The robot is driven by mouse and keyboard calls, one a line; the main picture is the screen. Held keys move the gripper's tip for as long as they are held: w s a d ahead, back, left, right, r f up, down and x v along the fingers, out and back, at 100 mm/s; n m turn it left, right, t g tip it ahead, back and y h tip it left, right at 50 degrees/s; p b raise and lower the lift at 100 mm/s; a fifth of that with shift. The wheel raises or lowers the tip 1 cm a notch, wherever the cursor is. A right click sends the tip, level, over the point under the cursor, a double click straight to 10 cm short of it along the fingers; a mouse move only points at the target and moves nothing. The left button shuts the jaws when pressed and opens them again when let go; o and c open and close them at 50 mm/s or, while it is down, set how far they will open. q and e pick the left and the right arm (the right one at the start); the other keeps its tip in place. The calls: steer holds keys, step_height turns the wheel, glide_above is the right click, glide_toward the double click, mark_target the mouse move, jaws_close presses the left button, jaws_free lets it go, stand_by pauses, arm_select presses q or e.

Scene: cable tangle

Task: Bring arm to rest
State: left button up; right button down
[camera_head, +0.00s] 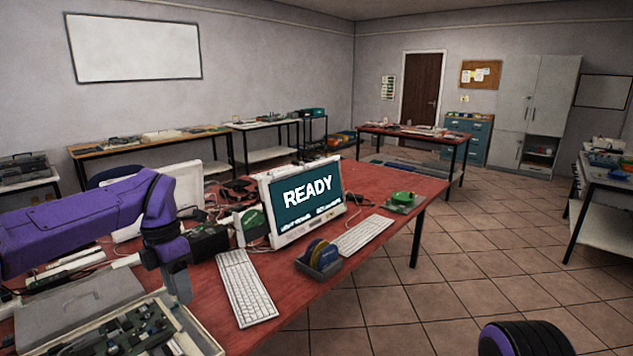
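My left arm comes in from the left as a purple arm over the red table (385,258). My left gripper (180,290) points down at its end, above the left part of the table, beside a keyboard (245,287). Its fingers are seen from the side and blend together, so I cannot tell whether they are open or shut. I see nothing clearly held in it. A dark, rounded part with purple bands at the lower right edge seems to be my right arm. My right gripper is out of the picture.
A monitor reading READY (303,200) stands on the table. A second keyboard (362,235), a tape dispenser (319,258) and a green item (402,199) lie near it. An open case of electronics (203,338) is below the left gripper. Tiled floor on the right is clear.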

arm_select(q)
steer(key=w+a+f+m+t+y, duration=0.1)
steer(key=a+f+t+y, duration=0.1)
steer(key=a+f+y, duration=0.3)
steer(key=w+a+f+m+t+y, duration=0.1)
steer(key=f+t+y, duration=0.15)
steer(key=f, duration=0.35)
steer(key=s+d+f+m+t, duration=0.2)
steer(key=s+f+m, duration=0.35)
steer(key=f, duration=0.35)
steer(key=s+d+f+m+t, duration=0.2)
steer(key=s+f+m, duration=0.3)
steer(key=f, duration=0.4)
steer(key=s+f+m+g+h, duration=0.1)
steer(key=s+f+m, duration=0.2)
steer(key=s, duration=0.5)
steer(key=s+f+m+g+h, duration=0.1)
steer(key=s+f+m+g, duration=0.1)
steer(key=s, duration=0.7)
steer(key=s+a+f+m+g+h, duration=0.1)
steer(key=s+f+m, duration=0.3)
steer(key=s, duration=0.4)
steer(key=shift+s+f, duration=0.35)
steer(key=shift+f, duration=0.5)
